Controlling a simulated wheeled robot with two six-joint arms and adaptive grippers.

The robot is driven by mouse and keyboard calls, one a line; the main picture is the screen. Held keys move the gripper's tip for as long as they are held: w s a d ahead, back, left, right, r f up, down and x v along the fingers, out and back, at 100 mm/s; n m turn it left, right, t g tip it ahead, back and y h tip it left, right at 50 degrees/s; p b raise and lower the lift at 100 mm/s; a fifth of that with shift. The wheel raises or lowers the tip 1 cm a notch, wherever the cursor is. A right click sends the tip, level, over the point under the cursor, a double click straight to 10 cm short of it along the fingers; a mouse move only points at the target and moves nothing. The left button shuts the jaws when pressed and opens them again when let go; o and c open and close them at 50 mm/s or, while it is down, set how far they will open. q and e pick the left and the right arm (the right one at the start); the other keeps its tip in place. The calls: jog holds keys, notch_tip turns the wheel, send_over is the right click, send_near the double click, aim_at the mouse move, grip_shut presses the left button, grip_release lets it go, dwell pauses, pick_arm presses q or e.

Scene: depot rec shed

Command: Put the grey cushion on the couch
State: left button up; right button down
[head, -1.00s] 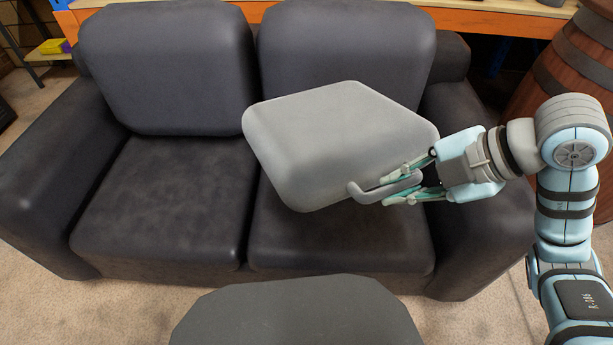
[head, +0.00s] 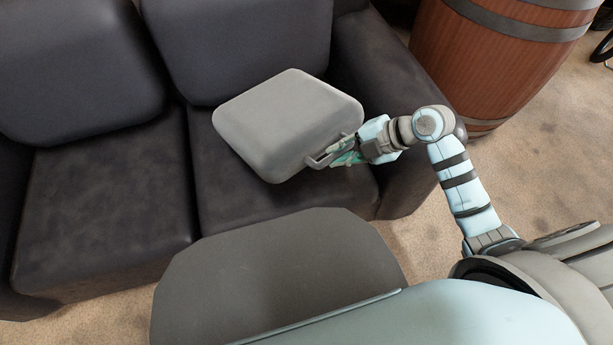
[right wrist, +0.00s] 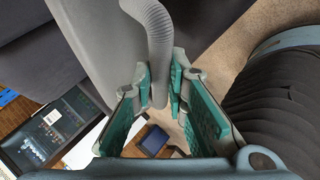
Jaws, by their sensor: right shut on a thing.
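The grey cushion (head: 285,120) is a thick light-grey square with a handle (head: 322,158) on its near right side. It is over the right seat of the dark couch (head: 110,205); I cannot tell whether it touches the seat. My right gripper (head: 345,153) is shut on the handle. In the right wrist view the grey handle (right wrist: 155,40) runs down between the green-padded fingers (right wrist: 160,100), with the cushion (right wrist: 95,50) at the upper left. My left gripper is not in view.
A wooden barrel (head: 495,55) with dark hoops stands beyond the couch's right arm (head: 385,85). The left seat is bare. Tan floor (head: 555,150) is open at the right. The right wrist view shows a screen-like panel (right wrist: 50,125) at the lower left.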

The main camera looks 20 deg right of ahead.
notch_tip(320, 180, down, 17)
jog(key=b, duration=0.8)
jog(key=shift+b, duration=0.3)
notch_tip(320, 180, down, 2)
jog(key=shift+f+b, duration=0.15)
jog(key=shift+b, duration=0.55)
jog(key=shift+f, duration=0.2)
jog(key=c, duration=1.6)
grip_release()
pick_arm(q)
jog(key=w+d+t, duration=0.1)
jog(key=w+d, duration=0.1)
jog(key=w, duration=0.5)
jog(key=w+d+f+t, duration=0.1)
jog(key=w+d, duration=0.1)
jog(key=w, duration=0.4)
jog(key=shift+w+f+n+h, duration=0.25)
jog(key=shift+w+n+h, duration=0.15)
pick_arm(e)
jog(key=shift+r, duration=0.1)
jog(key=shift+s, duration=0.1)
